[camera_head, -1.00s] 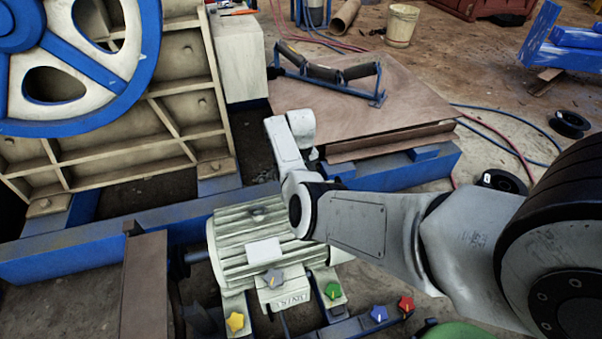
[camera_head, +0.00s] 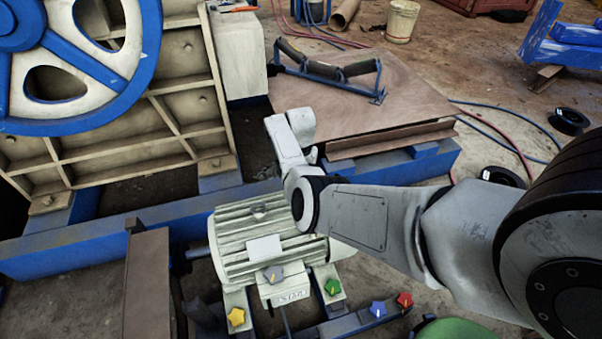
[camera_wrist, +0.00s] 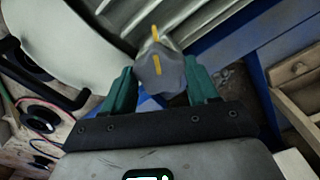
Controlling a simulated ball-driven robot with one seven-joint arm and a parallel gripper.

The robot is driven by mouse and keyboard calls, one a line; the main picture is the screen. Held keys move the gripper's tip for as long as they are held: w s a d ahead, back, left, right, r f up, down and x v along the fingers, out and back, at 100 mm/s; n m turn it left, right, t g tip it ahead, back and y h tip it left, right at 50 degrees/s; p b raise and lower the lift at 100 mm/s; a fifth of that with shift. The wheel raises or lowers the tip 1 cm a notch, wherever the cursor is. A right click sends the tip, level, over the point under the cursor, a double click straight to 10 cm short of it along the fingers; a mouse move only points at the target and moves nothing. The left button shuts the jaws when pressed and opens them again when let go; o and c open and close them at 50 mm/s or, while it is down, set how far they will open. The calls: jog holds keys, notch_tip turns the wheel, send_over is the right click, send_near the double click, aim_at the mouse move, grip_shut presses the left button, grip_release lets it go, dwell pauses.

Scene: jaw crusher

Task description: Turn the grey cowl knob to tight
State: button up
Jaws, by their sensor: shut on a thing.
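The grey knob (camera_wrist: 160,78), with a yellow pointer line, is between the two teal fingers of my gripper (camera_wrist: 163,90) in the wrist view. The fingers are shut on it from both sides. A second yellow mark (camera_wrist: 155,33) is on the pale surface beyond the knob, and the pointer points roughly toward it. In the head view my arm hides the gripper and the knob it holds. The cream finned motor (camera_head: 258,235) is beside and partly behind my arm.
Another grey knob (camera_head: 274,273) is on the motor's front box. Yellow (camera_head: 236,316), green (camera_head: 332,286), blue (camera_head: 378,308) and red (camera_head: 404,299) knobs are near it. A blue frame beam (camera_head: 130,232) and spoked wheel (camera_head: 75,60) are at left.

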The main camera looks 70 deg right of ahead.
dwell(0.5)
jog(key=o, duration=1.1)
jog(key=shift+c, duration=0.2)
jog(key=shift+r, duration=0.1)
notch_tip(320, 180, up, 11)
jog(key=p, duration=0.4)
jog(key=shift+f, duration=0.2)
jog(key=s+a+f+n+h, duration=0.15)
jog(key=s+a+n, duration=0.25)
jog(key=a, duration=0.5)
jog(key=s+a+f+n, duration=0.3)
jog(key=a+n, duration=0.1)
jog(key=a, duration=0.5)
jog(key=s+a+r+n+t+y, duration=0.15)
jog(key=s+a+n, duration=0.3)
jog(key=a, duration=0.45)
jog(key=s+a+r+n+g, duration=0.1)
jog(key=s+a+r+n, duration=0.15)
jog(key=s+a, duration=0.45)
notch_tip(320, 180, up, 16)
jog(key=a+p, duration=0.1)
jog(key=p, duration=1.6)
jog(key=shift+w+a+r, duration=0.15)
jog(key=shift+w+r, duration=0.1)
jog(key=shift+w, duration=0.1)
